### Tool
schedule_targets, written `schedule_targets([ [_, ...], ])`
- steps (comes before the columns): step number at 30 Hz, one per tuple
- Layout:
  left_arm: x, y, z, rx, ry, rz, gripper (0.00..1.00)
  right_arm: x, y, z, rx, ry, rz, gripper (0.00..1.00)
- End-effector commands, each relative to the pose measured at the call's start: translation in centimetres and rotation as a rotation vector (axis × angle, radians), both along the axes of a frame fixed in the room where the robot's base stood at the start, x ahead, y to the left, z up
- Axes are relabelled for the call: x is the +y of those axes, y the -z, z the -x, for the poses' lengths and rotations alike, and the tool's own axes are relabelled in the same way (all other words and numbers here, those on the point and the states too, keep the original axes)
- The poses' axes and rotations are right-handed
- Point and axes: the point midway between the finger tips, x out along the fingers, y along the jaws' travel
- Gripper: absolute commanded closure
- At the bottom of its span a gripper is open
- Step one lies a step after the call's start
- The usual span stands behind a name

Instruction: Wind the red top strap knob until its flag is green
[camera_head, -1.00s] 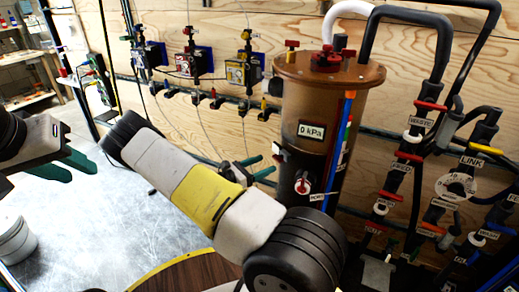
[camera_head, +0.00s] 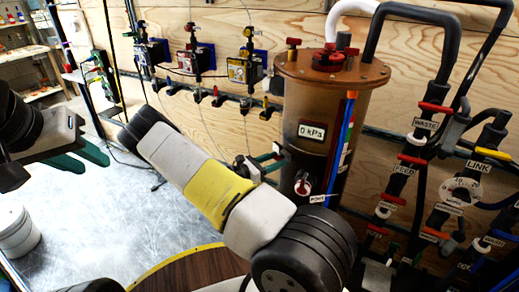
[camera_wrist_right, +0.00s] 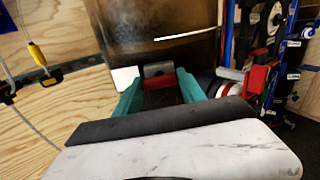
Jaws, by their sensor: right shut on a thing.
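My right gripper (camera_wrist_right: 160,92) has its teal fingers at the side of the brown tank (camera_head: 304,98). In the right wrist view they are shut on a small dark reddish piece (camera_wrist_right: 160,84), with a grey cylindrical part (camera_wrist_right: 157,69) just beyond it. I cannot tell if this piece is the red top strap knob. A white plate (camera_wrist_right: 124,76) shows beside the left finger. No green flag is clearly visible. In the head view my right wrist and hand partly cover the gripped spot. My left gripper (camera_head: 84,160) is open and empty, far left above the floor.
The tank lid carries a red knob (camera_head: 331,62). A "0 kPa" label (camera_head: 311,131) and a red-and-white port knob (camera_head: 303,186) are on the tank. Valves and pipes crowd the right. Small regulators (camera_head: 243,69) line the wooden wall. A white bucket (camera_head: 16,232) stands lower left.

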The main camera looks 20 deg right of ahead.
Motion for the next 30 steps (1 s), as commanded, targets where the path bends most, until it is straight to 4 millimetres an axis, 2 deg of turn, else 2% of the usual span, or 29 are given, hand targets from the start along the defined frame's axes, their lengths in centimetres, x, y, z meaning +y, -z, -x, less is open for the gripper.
schedule_targets([
  [8,0.00,0.00,0.00,0.000,0.000,0.000,0.67,0.02,-0.01,0.00,0.047,0.000,0.009,0.93],
  [30,0.00,0.00,0.00,0.000,0.000,0.000,0.67,0.08,0.00,0.00,0.470,-0.001,0.086,0.93],
])
